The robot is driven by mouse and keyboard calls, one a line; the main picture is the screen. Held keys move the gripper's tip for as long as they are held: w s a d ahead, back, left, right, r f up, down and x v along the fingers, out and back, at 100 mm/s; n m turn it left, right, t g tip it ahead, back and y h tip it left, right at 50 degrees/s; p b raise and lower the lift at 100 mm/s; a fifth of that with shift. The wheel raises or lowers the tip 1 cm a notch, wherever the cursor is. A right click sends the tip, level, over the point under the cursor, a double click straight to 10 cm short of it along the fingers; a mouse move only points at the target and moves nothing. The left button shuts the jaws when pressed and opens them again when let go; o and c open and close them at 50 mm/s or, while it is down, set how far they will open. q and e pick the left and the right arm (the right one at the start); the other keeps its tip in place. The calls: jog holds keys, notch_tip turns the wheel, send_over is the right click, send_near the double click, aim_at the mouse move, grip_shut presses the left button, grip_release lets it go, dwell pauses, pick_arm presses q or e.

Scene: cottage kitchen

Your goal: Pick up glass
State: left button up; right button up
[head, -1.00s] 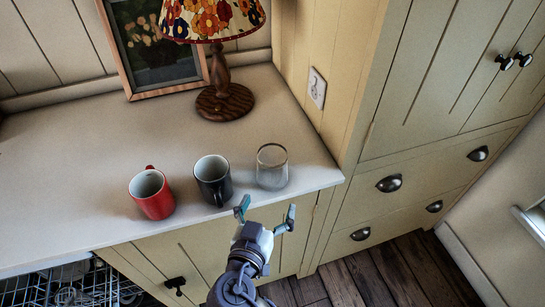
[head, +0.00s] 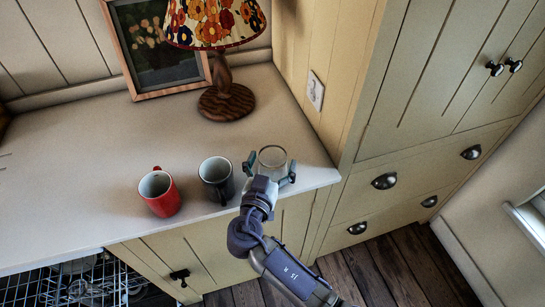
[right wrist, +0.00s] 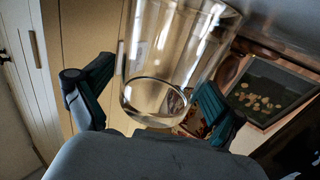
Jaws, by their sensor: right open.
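The clear glass (head: 272,158) stands upright on the white counter near its front right corner. It also shows large in the right wrist view (right wrist: 170,60). My right gripper (head: 270,171) is at the glass from the front, with one finger on each side of it. The lower part of the glass is hidden by my gripper in the head view. My left gripper is out of view.
A black mug (head: 216,180) stands just left of my right gripper, and a red mug (head: 159,192) is further left. A lamp (head: 226,98) and a framed picture (head: 155,45) stand behind. A wall with an outlet (head: 315,90) is at the right. A dish rack (head: 85,283) shows below the counter.

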jog(key=x, duration=0.2)
jog(key=shift+w+d, duration=0.1)
jog(key=shift+w, duration=0.3)
jog(key=c, duration=1.5)
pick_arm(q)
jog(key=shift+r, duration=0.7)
pick_arm(e)
jog(key=shift+o, duration=0.2)
jog(key=shift+r, duration=0.15)
